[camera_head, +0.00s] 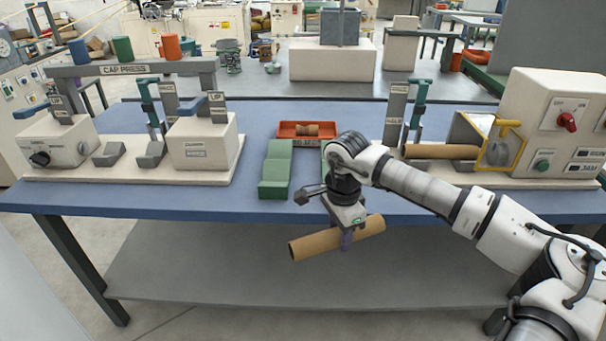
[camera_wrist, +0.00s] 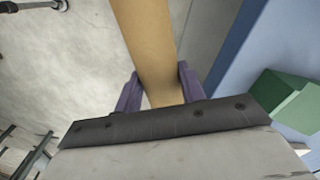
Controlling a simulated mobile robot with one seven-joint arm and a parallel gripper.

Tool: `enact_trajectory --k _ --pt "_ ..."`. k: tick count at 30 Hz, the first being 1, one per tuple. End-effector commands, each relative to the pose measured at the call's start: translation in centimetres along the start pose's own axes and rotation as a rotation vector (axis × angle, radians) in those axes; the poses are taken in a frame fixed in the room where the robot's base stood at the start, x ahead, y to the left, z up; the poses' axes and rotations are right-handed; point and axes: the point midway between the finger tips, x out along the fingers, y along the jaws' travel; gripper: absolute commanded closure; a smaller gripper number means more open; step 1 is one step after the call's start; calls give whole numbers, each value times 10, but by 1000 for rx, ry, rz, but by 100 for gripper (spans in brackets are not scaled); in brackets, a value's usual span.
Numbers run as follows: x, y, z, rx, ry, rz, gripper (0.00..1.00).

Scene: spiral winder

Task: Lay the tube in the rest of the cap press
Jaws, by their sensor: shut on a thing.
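My gripper (camera_head: 346,238) is shut on a brown cardboard tube (camera_head: 318,243) and holds it across its middle, in front of the blue table's near edge. The tube lies nearly level, its right end slightly higher. In the wrist view, the tube (camera_wrist: 147,40) runs up between the two purple fingers (camera_wrist: 158,90). The cap press (camera_head: 125,69) stands at the table's left, with its labelled beam across the back. Its rest, two grey cradle blocks (camera_head: 109,154) and (camera_head: 150,155), sits between the two cream housings and is empty.
Green stepped blocks (camera_head: 276,170) and a red tray (camera_head: 306,129) with a small brown piece stand mid-table. At right, a cream machine (camera_head: 545,120) holds another brown tube (camera_head: 440,152) near a yellow-framed guard (camera_head: 501,145). The blue tabletop (camera_head: 180,199) is clear along its front left.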

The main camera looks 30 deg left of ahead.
Motion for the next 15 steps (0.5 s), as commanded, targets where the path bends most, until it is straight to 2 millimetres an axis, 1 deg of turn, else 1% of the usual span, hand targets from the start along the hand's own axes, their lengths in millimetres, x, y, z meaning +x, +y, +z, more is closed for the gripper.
enact_trajectory --k 1,2,3,5,6,8,9,11,12,15 --pt "27 17 -12 -37 -6 4 83" --pt "42 25 -18 -65 -8 3 83" --pt "61 36 -26 -102 -9 2 83" --pt "91 52 -39 -158 -12 1 83" --pt "111 62 -47 -195 -14 -1 83" --pt "140 78 -59 -251 -17 -3 83" --pt "160 89 -67 -288 -18 -3 83" --pt "188 103 -79 -342 -20 -6 83" --pt "206 113 -86 -377 -19 -7 83" --pt "245 135 -102 -454 -20 -10 83"
